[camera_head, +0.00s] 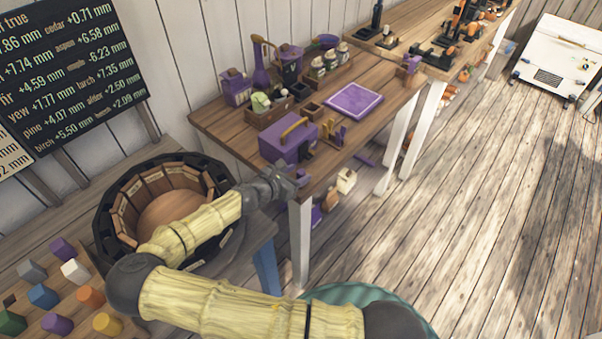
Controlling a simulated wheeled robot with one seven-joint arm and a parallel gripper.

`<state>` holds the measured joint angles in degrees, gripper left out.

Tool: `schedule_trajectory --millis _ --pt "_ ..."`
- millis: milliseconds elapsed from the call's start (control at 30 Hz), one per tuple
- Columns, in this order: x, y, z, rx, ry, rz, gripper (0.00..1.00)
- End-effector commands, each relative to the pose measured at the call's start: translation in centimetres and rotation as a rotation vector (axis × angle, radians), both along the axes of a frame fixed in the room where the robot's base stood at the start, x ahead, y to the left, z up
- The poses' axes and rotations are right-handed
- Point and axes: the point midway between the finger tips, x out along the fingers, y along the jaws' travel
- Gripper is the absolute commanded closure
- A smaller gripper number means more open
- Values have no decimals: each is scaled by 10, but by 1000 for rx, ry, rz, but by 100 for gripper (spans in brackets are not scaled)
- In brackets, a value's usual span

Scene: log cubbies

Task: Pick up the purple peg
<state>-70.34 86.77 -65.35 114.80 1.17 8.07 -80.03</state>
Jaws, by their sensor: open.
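Two purple block-like pegs stand among coloured ones at the lower left: one purple peg (62,249) at the back and another purple peg (57,324) at the front. My gripper (290,183) is far to the right of them, at the near corner of the wooden table (398,100). It is dark grey, small in view and open. A small purple piece (302,176) shows right at its fingertips; I cannot tell whether they touch, or whether this piece is a peg. My arm crosses the lower middle of the view.
A purple toolbox (289,143), a purple tray (354,99) and several small purple items crowd the table. A round dark-rimmed wooden tub (107,224) stands left of my gripper. The plank floor (480,200) at right is mostly clear.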

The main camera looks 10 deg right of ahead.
Motion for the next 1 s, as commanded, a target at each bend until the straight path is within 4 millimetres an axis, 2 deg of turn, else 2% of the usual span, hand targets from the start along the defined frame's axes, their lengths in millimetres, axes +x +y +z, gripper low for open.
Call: schedule_trajectory --millis 500,567,700,767,1000 --pt "1 0 0 0 0 1 53" --pt "1 0 0 0 0 1 63" --pt "1 0 0 0 0 1 90" --pt "1 0 0 0 0 1 100" --pt "1 0 0 1 -1 1 100"
